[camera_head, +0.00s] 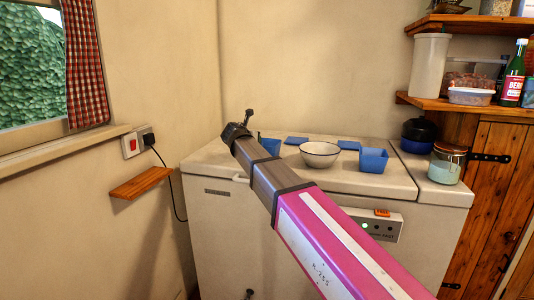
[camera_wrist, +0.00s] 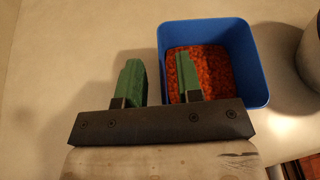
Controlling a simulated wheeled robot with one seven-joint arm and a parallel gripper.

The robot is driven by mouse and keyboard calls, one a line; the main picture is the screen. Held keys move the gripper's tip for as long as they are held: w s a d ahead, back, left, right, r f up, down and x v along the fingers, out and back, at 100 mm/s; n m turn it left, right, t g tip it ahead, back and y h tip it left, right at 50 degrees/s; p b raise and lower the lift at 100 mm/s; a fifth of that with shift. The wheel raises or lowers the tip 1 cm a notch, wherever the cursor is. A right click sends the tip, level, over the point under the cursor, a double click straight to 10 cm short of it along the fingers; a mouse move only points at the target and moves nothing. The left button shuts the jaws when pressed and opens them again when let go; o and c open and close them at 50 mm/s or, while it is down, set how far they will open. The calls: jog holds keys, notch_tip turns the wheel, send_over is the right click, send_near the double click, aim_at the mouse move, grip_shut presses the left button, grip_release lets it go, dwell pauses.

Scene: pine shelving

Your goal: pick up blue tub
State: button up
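A blue tub (camera_wrist: 252,62) with orange-red contents fills the upper middle of the wrist view. In the head view a blue tub (camera_head: 270,146) sits on the white worktop, partly hidden behind my arm, and seems to be this one. My gripper (camera_wrist: 158,60) is open, with its two green fingers apart. In the wrist view the tub's left wall lies between them: the left finger is outside, the right finger over the contents. I cannot tell how deep the fingers reach or whether they touch. A second blue tub (camera_head: 374,160) stands farther right.
A glass jar (camera_head: 446,163) and dark blue pot (camera_head: 418,136) stand at the right. A wall lies left of the worktop.

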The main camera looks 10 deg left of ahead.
jog(key=shift+w+d+f, duration=0.1)
jog(key=shift+w+f, duration=0.15)
jog(key=shift+w, duration=0.35)
jog(key=shift+c, duration=0.3)
grip_shut()
